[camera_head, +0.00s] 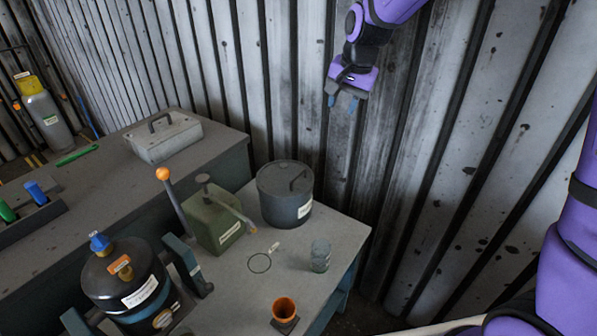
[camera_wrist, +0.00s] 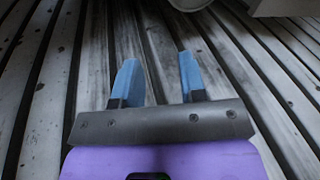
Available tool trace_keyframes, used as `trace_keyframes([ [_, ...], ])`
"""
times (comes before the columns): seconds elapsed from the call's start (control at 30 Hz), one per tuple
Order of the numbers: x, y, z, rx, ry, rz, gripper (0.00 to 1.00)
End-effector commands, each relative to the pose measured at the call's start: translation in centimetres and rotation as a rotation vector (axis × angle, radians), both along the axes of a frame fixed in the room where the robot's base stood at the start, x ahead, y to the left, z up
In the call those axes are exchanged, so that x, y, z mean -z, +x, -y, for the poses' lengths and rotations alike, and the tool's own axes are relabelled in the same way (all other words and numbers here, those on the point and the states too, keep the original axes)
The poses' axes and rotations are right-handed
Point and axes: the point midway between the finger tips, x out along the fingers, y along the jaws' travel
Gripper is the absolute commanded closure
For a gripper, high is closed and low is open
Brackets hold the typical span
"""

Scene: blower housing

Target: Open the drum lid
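A dark grey drum (camera_head: 284,207) stands upright at the back of the near table, close to the wall. Its flat lid (camera_head: 280,176) sits on top and has a dark bar handle (camera_head: 299,180). The lid looks shut. My gripper (camera_head: 342,103) is raised in front of the metal wall, above and to the right of the drum, and touches nothing. In the wrist view its two blue fingers (camera_wrist: 159,78) are apart with only wall behind them. I cannot make out the drum in the wrist view.
A green box with an orange-knobbed lever (camera_head: 215,219) stands left of the drum. A small grey jar (camera_head: 320,256) and an orange cup (camera_head: 285,309) stand in front. A black tank (camera_head: 128,285) is at front left. The corrugated wall (camera_head: 300,80) limits room behind.

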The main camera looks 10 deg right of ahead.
Motion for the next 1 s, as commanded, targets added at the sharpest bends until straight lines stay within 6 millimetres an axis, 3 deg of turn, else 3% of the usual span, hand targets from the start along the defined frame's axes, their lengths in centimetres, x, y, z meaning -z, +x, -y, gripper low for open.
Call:
trace_keyframes([
  [0.2, 6.2, 4.2, -3.0, 0.081, 0.026, -0.058, 0.62],
  [0.5, 14.5, 7.9, -6.5, 0.188, 0.051, -0.119, 0.62],
  [1.0, 20.2, 9.1, -8.0, 0.225, 0.058, -0.138, 0.62],
])
